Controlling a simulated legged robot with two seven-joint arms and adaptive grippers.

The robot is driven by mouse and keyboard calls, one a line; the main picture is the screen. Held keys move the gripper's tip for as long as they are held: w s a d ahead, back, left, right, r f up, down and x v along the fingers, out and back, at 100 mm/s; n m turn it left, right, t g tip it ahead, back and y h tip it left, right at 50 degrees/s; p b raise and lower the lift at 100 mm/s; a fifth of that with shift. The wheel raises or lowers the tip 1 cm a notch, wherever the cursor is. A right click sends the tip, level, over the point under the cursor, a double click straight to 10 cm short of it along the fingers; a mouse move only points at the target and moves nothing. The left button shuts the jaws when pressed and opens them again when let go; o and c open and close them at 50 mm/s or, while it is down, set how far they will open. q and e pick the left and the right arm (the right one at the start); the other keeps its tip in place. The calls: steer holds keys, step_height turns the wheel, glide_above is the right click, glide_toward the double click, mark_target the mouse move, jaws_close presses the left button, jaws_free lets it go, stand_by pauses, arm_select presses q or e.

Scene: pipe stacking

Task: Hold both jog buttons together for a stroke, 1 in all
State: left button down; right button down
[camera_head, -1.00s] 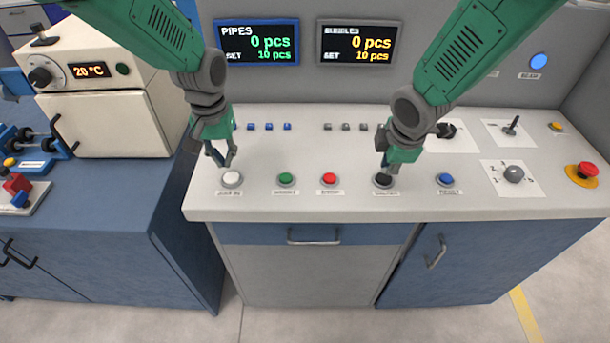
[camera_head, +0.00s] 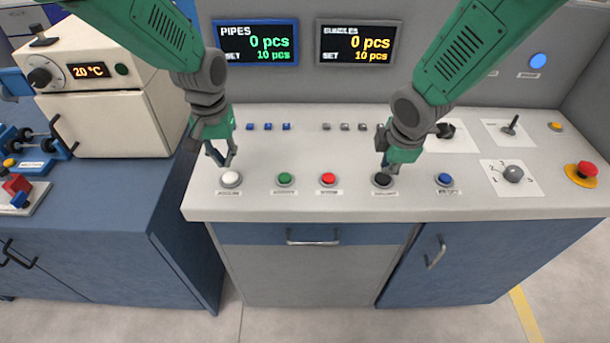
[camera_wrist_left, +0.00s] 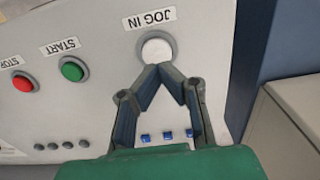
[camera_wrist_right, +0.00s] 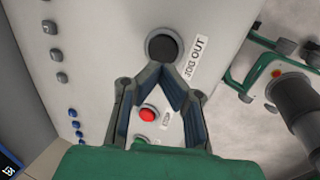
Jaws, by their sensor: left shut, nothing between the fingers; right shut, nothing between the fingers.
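The white JOG IN button (camera_head: 231,179) sits at the left of the console's front row; it also shows in the left wrist view (camera_wrist_left: 156,49). My left gripper (camera_head: 229,164) is shut and empty, its tips just above and behind that button. The black JOG OUT button (camera_head: 382,180) is further right in the same row and shows in the right wrist view (camera_wrist_right: 162,46). My right gripper (camera_head: 385,166) is shut and empty, its tips at the near edge of that button's picture. I cannot tell whether either gripper touches its button.
Between them are a green START button (camera_head: 285,179) and a red STOP button (camera_head: 328,179). A blue button (camera_head: 444,180) and a red emergency stop (camera_head: 587,170) lie to the right. The PIPES display (camera_head: 256,43) and BUNDLES display (camera_head: 357,43) both read 0 pcs.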

mark_target(230, 178)
arm_select(q)
steer(key=shift+d, duration=0.35)
arm_select(e)
steer(key=shift+d, duration=0.35)
arm_select(q)
steer(key=shift+a+f, duration=0.15)
steer(key=shift+f, duration=0.55)
steer(key=shift+a+f, duration=0.15)
steer(key=shift+f, duration=0.5)
arm_select(e)
steer(key=shift+a, duration=0.3)
arm_select(q)
steer(key=shift+d+f, duration=0.2)
steer(key=shift+f, duration=0.6)
arm_select(e)
steer(key=shift+d, duration=0.2)
arm_select(q)
steer(key=shift+s+f, duration=0.1)
steer(key=shift+f, duration=0.15)
arm_select(e)
steer(key=shift+f, duration=0.1)
arm_select(q)
steer(key=shift+s+f, duration=0.1)
arm_select(e)
steer(key=shift+f, duration=2.15)
steer(key=shift+s, duration=0.1)
